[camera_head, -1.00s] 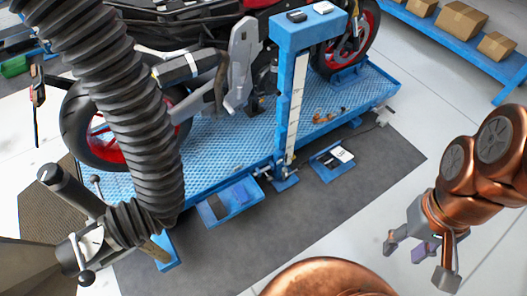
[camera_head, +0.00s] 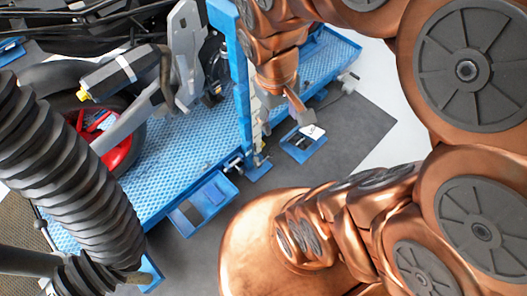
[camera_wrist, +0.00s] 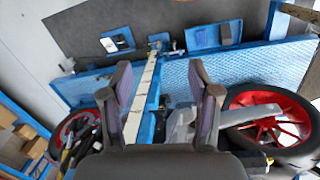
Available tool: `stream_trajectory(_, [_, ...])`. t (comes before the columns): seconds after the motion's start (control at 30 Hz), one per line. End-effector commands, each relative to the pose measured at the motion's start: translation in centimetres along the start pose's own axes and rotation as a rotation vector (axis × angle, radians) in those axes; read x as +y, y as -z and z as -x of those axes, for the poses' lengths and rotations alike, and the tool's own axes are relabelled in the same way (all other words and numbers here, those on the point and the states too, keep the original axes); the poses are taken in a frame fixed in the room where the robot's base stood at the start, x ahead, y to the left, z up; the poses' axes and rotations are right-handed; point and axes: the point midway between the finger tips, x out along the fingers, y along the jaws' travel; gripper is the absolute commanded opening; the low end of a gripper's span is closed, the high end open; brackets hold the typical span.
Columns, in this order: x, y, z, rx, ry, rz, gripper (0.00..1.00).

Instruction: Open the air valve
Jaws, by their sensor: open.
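A small metal fitting (camera_head: 234,161) sits at the lift's front edge beside the foot of the blue post (camera_head: 243,75); it may be the air valve, but its handle position is too small to tell. In the wrist view a like fitting (camera_wrist: 178,46) shows beyond the far end of the post (camera_wrist: 140,100), between and past my fingertips. My gripper (camera_head: 282,101) hangs over the lift right of the post, partly hidden by my own arm. In the wrist view my gripper (camera_wrist: 166,76) has its two fingers wide apart, with nothing between them and touching nothing that I can see.
The motorcycle's red-rimmed wheel (camera_head: 118,155) stands on the blue lift deck (camera_head: 185,140). Blue trays (camera_head: 204,203) lie on the dark mat (camera_head: 345,135) along the lift's front. A ribbed black hose (camera_head: 65,175) fills the lower left. Cardboard boxes (camera_wrist: 28,140) show lower left in the wrist view.

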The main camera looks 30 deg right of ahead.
Motion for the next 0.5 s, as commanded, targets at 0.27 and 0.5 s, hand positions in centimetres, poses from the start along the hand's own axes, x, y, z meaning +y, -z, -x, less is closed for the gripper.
stream_trajectory(0.27, [6.9,11.9,-7.6,0.168,-0.155,0.104,0.61])
stream_trajectory(0.5, [12.9,20.8,-13.8,0.298,-0.266,0.218,0.61])
